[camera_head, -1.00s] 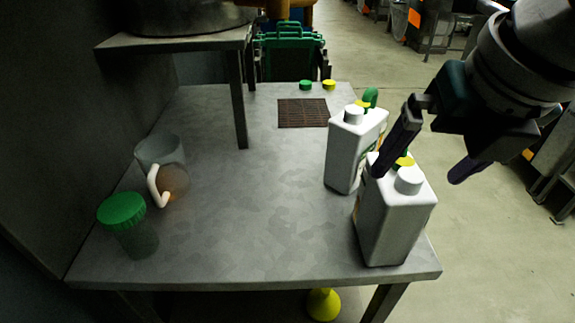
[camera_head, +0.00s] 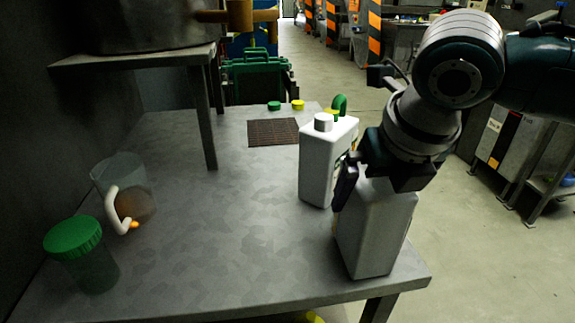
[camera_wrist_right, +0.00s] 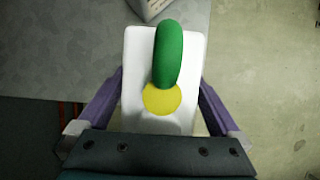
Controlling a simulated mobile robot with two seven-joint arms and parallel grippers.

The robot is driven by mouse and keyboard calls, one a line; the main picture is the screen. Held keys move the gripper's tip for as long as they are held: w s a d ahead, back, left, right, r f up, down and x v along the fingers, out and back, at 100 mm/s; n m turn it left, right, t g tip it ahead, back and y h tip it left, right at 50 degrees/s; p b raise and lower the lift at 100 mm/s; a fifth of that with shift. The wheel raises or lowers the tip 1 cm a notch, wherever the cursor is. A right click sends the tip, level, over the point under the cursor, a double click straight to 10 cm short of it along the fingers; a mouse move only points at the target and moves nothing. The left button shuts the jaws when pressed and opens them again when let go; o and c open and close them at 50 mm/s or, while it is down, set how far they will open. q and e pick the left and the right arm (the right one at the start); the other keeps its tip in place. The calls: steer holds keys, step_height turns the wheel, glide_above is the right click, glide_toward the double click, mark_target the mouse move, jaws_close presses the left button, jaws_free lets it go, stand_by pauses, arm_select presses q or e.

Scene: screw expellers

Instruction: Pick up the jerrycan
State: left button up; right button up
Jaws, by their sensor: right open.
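Two white jerrycans stand upright at the right side of the table. The front jerrycan (camera_head: 372,235) is near the table's front right corner, its top hidden by my right gripper (camera_head: 372,180). The rear jerrycan (camera_head: 322,165) has a white cap, a yellow part and a green handle. In the right wrist view, a jerrycan (camera_wrist_right: 137,60) with a green handle (camera_wrist_right: 169,55) and a yellow disc (camera_wrist_right: 162,99) lies between the spread fingers of my open right gripper (camera_wrist_right: 162,85). I cannot tell whether the fingers touch it. My left gripper is out of view.
A green-lidded jar (camera_head: 85,255) and a clear jug (camera_head: 125,185) with a pale handle stand at the left. A brown mat (camera_head: 273,132), a green cap (camera_head: 274,105) and a yellow cap (camera_head: 298,104) lie at the back. The table middle (camera_head: 215,215) is clear.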

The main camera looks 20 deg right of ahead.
steer(key=shift+r, duration=0.15)
jaws_close()
stand_by(0.6)
